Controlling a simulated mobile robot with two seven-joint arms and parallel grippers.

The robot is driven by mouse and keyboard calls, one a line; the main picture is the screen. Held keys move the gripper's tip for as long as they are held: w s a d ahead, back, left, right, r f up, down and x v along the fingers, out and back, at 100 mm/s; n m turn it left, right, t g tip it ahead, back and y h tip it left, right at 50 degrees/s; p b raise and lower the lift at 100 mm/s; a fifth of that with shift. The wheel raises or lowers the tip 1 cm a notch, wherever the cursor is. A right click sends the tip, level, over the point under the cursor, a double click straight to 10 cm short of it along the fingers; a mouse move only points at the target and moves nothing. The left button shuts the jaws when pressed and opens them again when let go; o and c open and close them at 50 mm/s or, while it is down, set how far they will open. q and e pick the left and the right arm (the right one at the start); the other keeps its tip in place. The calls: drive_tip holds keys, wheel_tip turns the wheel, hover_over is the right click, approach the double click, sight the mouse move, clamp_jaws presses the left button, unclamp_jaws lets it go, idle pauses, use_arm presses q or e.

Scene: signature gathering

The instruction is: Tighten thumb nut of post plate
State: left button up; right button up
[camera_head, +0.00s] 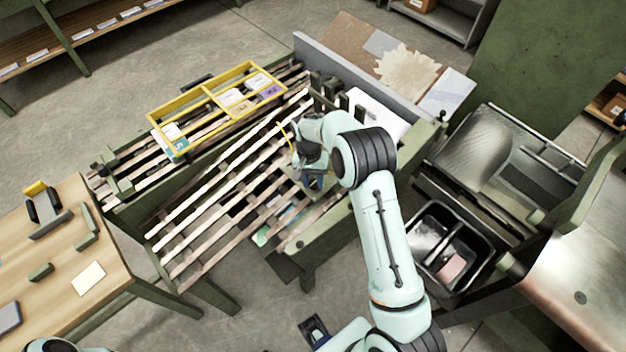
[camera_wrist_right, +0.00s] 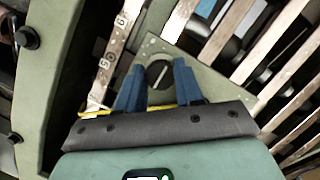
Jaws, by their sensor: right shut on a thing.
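The thumb nut (camera_wrist_right: 158,73) is a dark round knob with a pale line across its top. It sits on the post plate (camera_wrist_right: 213,75), a grey-green, roughly triangular plate lying over the wooden slats. My right gripper (camera_wrist_right: 158,85) has its two blue fingers on either side of the nut and is shut on it. In the head view my right gripper (camera_head: 314,181) is low over the right end of the slatted bed; my own wrist hides most of the nut and plate there. My left gripper is not in view.
A yellow divided frame (camera_head: 216,105) with cards lies on the slats (camera_head: 215,205). A numbered wooden strip (camera_wrist_right: 117,45) runs beside the plate. A wooden table (camera_head: 60,265) stands at left. A black two-part bin (camera_head: 447,245) stands at right, beside green machinery.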

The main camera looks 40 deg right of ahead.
drive_tip(key=o, duration=1)
drive_tip(key=shift+o, duration=0.2)
wheel_tip(320, 180, up, 13)
drive_tip(key=w+p, duration=0.1)
drive_tip(key=w, duration=0.1)
drive_tip(key=shift+w+d, duration=0.15)
drive_tip(key=shift+d, duration=0.1)
